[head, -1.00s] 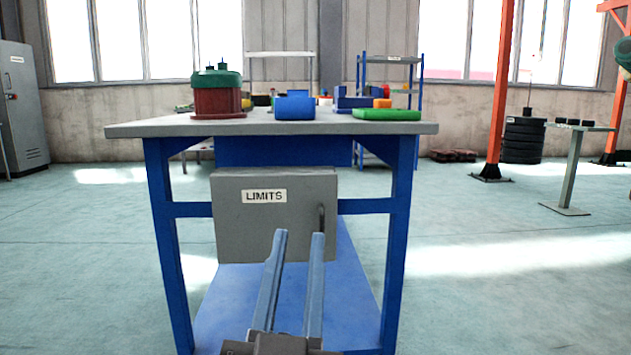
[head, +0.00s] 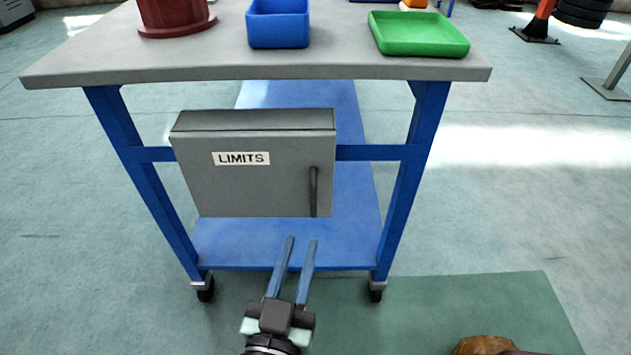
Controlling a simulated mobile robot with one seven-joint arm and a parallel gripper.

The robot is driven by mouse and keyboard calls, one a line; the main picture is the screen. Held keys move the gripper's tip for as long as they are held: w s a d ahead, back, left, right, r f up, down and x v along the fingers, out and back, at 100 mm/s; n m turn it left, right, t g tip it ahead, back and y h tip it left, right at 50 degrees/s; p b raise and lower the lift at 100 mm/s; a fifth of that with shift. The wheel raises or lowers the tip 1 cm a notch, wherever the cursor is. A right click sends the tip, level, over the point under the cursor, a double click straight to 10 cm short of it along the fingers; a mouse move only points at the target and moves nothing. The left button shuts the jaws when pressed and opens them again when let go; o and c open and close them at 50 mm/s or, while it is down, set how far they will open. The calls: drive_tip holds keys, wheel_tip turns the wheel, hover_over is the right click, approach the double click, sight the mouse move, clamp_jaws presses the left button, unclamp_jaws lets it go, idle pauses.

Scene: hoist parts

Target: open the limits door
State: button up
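A grey box marked LIMITS (head: 255,185) hangs on the blue end frame of a workbench. Its front door is shut. A dark upright handle (head: 313,191) is near the door's right edge. My gripper (head: 302,241) is open, with its two long blue-grey fingers apart and nothing between them. In the picture the fingertips are below the box and a little left of the handle. They appear apart from the handle.
The bench top (head: 330,68) overhangs the box and bears a blue bin (head: 278,30), a green tray (head: 418,36) and a dark red round part (head: 176,15). A blue lower shelf (head: 340,235) is below. A brown object (head: 485,346) shows at the bottom edge.

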sight(313, 200)
drive_tip(key=w, duration=0.3)
drive_tip(key=w+d, duration=0.1)
drive_tip(key=w, duration=0.3)
drive_tip(key=w+d, duration=0.1)
drive_tip(key=w, duration=0.3)
drive_tip(key=shift+d, duration=0.1)
drive_tip(key=shift+c, duration=0.3)
clamp_jaws()
idle(0.9)
